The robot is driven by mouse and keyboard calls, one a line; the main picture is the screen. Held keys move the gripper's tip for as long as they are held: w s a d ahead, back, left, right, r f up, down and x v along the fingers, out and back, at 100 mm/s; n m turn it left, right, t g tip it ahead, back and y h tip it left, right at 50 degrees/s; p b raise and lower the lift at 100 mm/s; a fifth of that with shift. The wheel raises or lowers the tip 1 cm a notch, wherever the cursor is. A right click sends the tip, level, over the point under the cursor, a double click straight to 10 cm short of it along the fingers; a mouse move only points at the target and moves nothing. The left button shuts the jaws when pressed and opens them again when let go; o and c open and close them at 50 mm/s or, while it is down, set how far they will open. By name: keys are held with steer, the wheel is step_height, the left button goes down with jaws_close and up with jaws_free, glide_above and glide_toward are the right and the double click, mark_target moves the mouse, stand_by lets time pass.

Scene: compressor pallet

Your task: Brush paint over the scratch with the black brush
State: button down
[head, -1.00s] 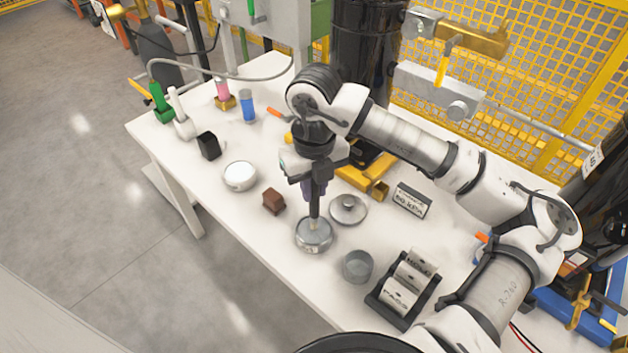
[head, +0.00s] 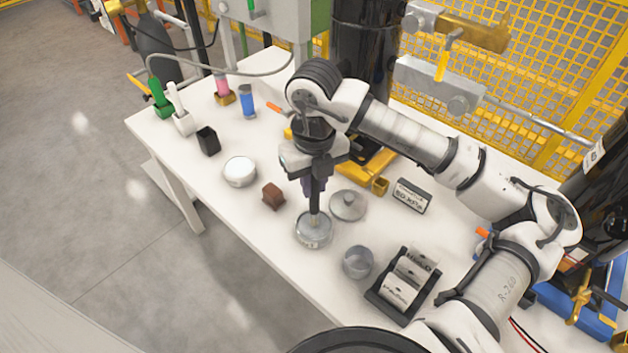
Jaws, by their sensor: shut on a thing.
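My gripper (head: 316,182) is above the middle of the white table, pointing down and shut on the black brush (head: 314,204). The brush hangs upright, with its lower end at the open top of a round grey tin (head: 313,231). I cannot tell how deep its bristles go into the tin. A round grey lid (head: 347,205) lies to the right of the tin. An empty black block-shaped holder (head: 208,142) stands at the left of the table. I cannot make out the scratch in this view.
On the white table (head: 240,215) stand a white-topped tin (head: 239,171), a brown block (head: 273,196), a grey cup (head: 358,262) and a black rack with labelled rolls (head: 402,283). Green (head: 159,97), white (head: 180,112), pink (head: 223,90) and blue (head: 246,101) items stand at the far left. A black cylinder (head: 365,60) rises behind.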

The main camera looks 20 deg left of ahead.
steer(key=shift+s+f+b, duration=0.1)
steer(key=shift+f+b, duration=0.35)
steer(key=shift+b, duration=0.4)
stand_by(2.1)
steer(key=shift+r, duration=0.1)
steer(key=shift+r+p, duration=1.45)
steer(key=shift+r, duration=2.05)
steer(key=shift+f, duration=0.1)
